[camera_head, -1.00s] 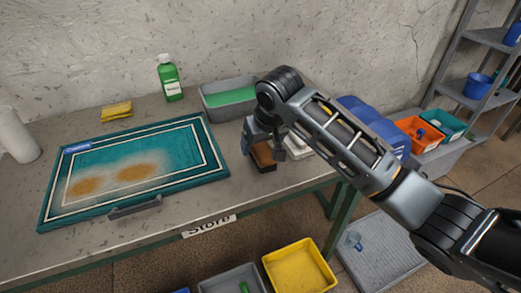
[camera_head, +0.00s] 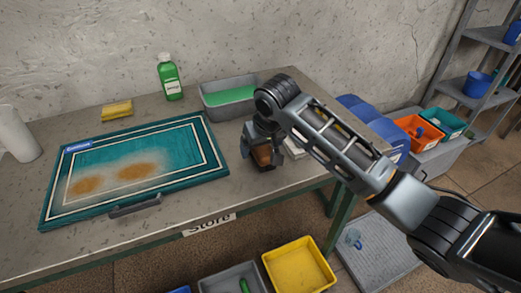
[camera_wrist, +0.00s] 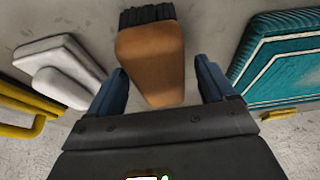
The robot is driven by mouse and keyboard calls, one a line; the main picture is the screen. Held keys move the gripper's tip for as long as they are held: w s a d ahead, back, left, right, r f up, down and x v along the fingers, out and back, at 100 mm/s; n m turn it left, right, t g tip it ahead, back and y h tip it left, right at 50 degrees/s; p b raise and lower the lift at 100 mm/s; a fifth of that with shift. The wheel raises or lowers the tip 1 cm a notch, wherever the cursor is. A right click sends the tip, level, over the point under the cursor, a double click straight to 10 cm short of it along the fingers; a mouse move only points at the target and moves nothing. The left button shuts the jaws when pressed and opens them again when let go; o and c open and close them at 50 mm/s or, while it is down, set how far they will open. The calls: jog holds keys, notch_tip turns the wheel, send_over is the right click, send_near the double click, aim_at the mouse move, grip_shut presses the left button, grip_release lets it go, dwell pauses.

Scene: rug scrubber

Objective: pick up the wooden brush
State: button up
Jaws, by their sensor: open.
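The wooden brush (camera_head: 263,156) stands on the table to the right of the teal rug, partly hidden by my gripper in the head view. In the wrist view the brush (camera_wrist: 152,60) shows a brown wooden body with dark bristles at its far end. My gripper (camera_head: 262,152) is open and points down at the brush. In the wrist view its two blue-grey fingers (camera_wrist: 162,82) lie on either side of the wooden body, with a visible gap at least on the right.
The teal rug (camera_head: 190,178) with brown stains lies left of the brush. A grey tray of green liquid (camera_head: 205,106) and a green bottle (camera_head: 173,86) stand behind. A white object (camera_wrist: 62,62) lies close beside the brush. A yellow sponge (camera_head: 117,111) is farther left.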

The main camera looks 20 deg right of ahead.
jog(key=c, duration=1.1)
jog(key=shift+r, duration=0.1)
notch_tip(320, 180, up, 4)
jog(key=shift+r+b, duration=0.25)
jog(key=shift+b, duration=0.2)
jog(key=s+d+r+b, duration=0.1)
jog(key=s+d+r, duration=0.6)
jog(key=d, duration=0.2)
jog(key=shift+s, duration=0.25)
jog(key=o, duration=0.6)
jog(key=shift+c, duration=0.2)
jog(key=c, duration=0.7)
